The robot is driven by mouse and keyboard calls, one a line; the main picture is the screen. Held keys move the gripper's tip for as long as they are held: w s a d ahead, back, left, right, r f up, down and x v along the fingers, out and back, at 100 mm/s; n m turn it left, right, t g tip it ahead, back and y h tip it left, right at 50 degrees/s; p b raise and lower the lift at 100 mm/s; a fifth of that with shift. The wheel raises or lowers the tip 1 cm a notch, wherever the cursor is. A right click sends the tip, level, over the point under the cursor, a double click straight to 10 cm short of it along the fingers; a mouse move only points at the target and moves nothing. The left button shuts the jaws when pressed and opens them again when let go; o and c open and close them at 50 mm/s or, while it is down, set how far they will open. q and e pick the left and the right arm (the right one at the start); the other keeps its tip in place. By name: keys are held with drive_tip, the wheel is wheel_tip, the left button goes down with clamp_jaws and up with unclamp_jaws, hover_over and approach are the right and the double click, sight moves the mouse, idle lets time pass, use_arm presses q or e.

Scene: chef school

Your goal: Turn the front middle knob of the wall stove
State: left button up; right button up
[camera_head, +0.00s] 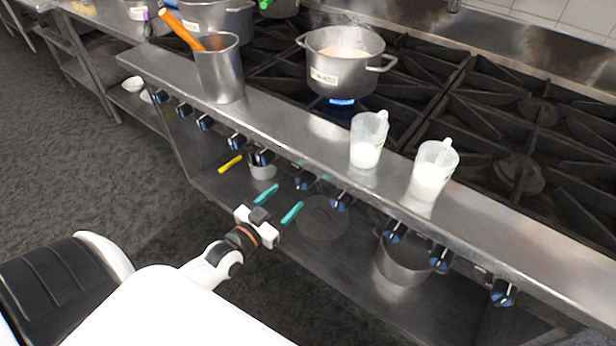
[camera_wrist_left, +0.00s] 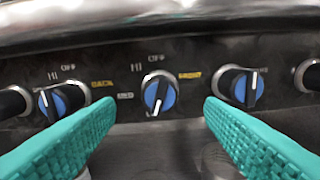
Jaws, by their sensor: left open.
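The stove's front panel carries a row of dark knobs with blue faces. In the left wrist view, one knob (camera_wrist_left: 160,93) sits at the centre, with a yellow FRONT label to its right and HI and OFF above it. Its dark grip is nearly vertical, tilted slightly. It appears to be the knob (camera_head: 305,180) ahead of my gripper in the head view. My left gripper (camera_head: 278,203) is open and empty, its two teal fingers spread left and right below this knob, apart from it. My right gripper is not in view.
Neighbouring knobs show left (camera_wrist_left: 60,102) and right (camera_wrist_left: 240,88). On the ledge above stand two clear measuring jugs (camera_head: 368,138) (camera_head: 433,168) and a metal container (camera_head: 219,70). A pot (camera_head: 343,60) sits over a lit blue flame. A lower shelf (camera_head: 340,262) lies beneath the knobs.

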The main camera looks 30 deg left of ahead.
sight(300, 185)
use_arm(q)
drive_tip(key=w, duration=0.9)
drive_tip(key=shift+d+f, duration=0.1)
drive_tip(key=shift+d, duration=0.25)
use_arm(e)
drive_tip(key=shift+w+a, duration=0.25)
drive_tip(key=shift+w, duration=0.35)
use_arm(q)
drive_tip(key=shift+s, duration=0.1)
drive_tip(key=c, duration=1)
drive_tip(key=shift+o, duration=0.2)
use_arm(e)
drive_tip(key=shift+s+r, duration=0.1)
